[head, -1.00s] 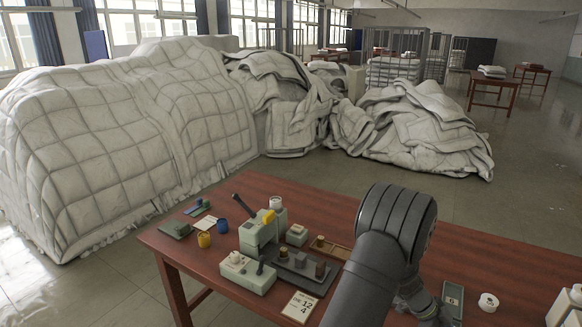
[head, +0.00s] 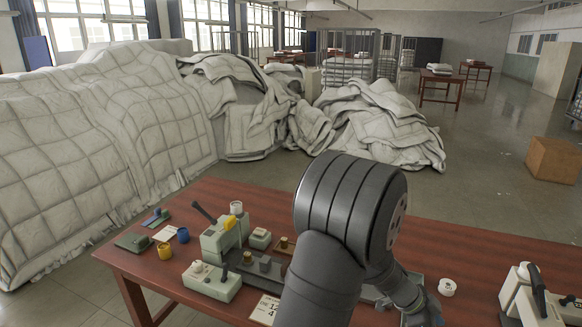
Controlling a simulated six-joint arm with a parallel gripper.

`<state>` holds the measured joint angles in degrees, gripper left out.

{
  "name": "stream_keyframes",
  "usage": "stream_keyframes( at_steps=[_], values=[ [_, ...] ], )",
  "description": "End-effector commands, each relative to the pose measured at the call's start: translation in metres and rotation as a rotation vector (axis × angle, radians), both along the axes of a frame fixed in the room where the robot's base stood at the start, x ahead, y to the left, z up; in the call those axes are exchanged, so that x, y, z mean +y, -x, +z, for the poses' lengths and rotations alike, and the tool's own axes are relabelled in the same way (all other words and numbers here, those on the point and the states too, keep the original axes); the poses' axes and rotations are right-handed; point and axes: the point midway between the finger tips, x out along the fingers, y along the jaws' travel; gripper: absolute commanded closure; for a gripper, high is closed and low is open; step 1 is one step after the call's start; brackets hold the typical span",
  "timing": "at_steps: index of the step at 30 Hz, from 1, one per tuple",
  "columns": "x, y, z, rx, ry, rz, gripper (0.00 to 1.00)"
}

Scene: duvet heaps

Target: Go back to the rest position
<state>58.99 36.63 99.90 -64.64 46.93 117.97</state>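My dark grey arm fills the lower middle of the head view, its thick elbow raised over the red-brown table (head: 480,242). The forearm drops behind the elbow to the right. What seems to be my gripper (head: 422,312) shows only in part at the bottom edge, low over the table's right half. Its fingertips cannot be made out, nor whether it holds anything.
A green-and-cream device (head: 225,235), yellow (head: 165,251) and blue (head: 183,235) cups and a card (head: 266,310) are left of my arm. A white roll (head: 447,287) and a cream machine (head: 530,297) are right. Duvet heaps (head: 90,130) lie behind; a box (head: 552,160) stands far right.

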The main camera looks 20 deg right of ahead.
Motion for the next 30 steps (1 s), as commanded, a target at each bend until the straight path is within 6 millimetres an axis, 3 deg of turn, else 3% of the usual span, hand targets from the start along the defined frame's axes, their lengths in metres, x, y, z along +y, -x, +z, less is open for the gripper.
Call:
stream_keyframes(
  at_steps=[17, 30],
  values=[
    [0.039, -0.111, 0.008, -0.011, -0.007, 0.326, 0.46],
    [0.085, -0.186, 0.013, -0.014, -0.014, 0.569, 0.46]
  ],
)
